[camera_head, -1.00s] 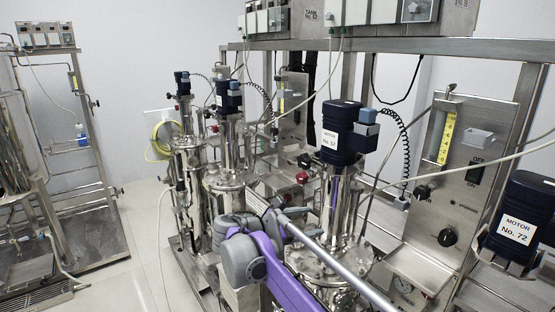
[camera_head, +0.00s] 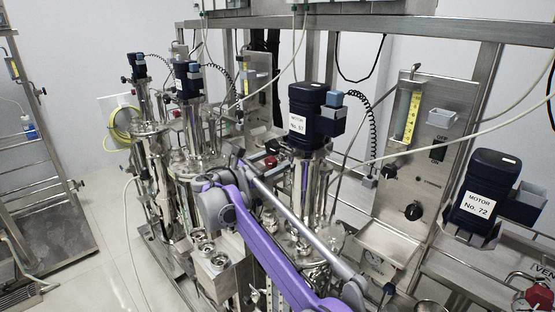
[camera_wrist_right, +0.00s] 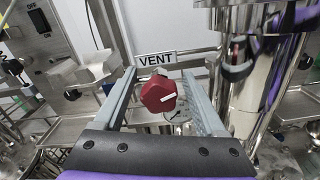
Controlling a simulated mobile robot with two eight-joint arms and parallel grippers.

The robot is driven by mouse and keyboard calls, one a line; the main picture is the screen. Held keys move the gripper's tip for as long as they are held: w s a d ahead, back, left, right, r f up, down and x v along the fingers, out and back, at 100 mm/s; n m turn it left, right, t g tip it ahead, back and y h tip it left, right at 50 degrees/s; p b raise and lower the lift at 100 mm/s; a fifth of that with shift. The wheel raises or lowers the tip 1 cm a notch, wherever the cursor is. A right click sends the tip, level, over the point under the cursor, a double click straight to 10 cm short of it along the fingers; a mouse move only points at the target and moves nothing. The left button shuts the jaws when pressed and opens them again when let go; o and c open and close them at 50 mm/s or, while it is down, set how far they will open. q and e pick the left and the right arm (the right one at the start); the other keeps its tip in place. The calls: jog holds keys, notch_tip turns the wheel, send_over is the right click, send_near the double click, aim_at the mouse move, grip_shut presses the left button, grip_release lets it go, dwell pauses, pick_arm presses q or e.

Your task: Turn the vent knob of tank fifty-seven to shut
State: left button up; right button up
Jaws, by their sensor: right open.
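The motor labelled No. 57 (camera_head: 308,118) stands on its steel tank (camera_head: 308,190) in the middle of the head view. A red knob (camera_head: 270,161) is just left of it. In the right wrist view a red vent knob (camera_wrist_right: 157,92) with a white mark lies below a VENT label (camera_wrist_right: 156,58); the mark is nearly level, tilted slightly. My right gripper (camera_wrist_right: 159,74) is open, with one finger on each side of the knob and visible gaps. In the head view my right arm hides much of the area in front of the tank. My left gripper is out of view.
The motor labelled No. 72 (camera_head: 485,195) stands at right, with another red knob (camera_head: 540,297) below it. A steel panel (camera_head: 422,150) with a black dial is between the motors. More tanks (camera_head: 155,165) stand at left. Open floor (camera_head: 100,255) lies further left.

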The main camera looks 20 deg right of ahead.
jog(key=shift+w+d, duration=0.2)
jog(key=shift+d, duration=0.25)
jog(key=shift+c, duration=0.3)
grip_shut()
